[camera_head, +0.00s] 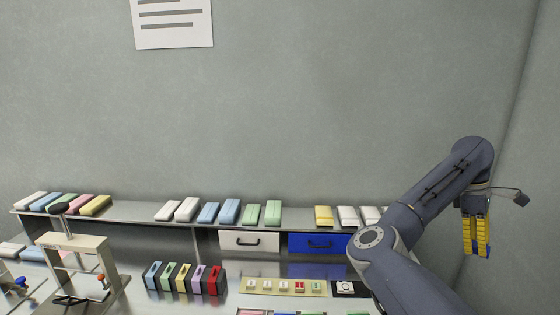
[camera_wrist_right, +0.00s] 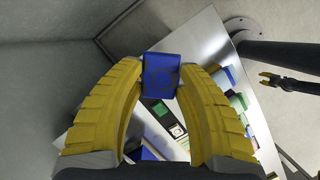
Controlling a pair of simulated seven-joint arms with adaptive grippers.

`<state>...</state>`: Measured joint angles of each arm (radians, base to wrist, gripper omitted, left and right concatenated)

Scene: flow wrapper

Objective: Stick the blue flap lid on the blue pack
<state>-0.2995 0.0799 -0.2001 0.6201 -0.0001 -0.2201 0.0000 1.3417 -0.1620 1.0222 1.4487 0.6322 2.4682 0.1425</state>
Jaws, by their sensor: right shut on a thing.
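My right gripper (camera_head: 476,242) hangs fingers-down at the far right, beside the wall and well above the worktop. In the right wrist view its yellow fingers (camera_wrist_right: 160,85) are shut on a small dark-blue squarish piece with a faint round mark, which looks like the blue flap lid (camera_wrist_right: 161,68). Two light-blue packs (camera_head: 208,212) (camera_head: 229,211) lie on the shelf; I cannot tell which pack is the task's. A small yellow gripper, seemingly my left one (camera_wrist_right: 268,79), shows in the wrist view, too small to judge.
The shelf (camera_head: 145,211) also holds white, green, pink and yellow packs. Below are a white drawer (camera_head: 249,241) and a blue drawer (camera_head: 313,244), both with handles. A press-like frame (camera_head: 75,242) stands at left, near several coloured slotted blocks (camera_head: 185,279) and a button panel (camera_head: 283,287).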

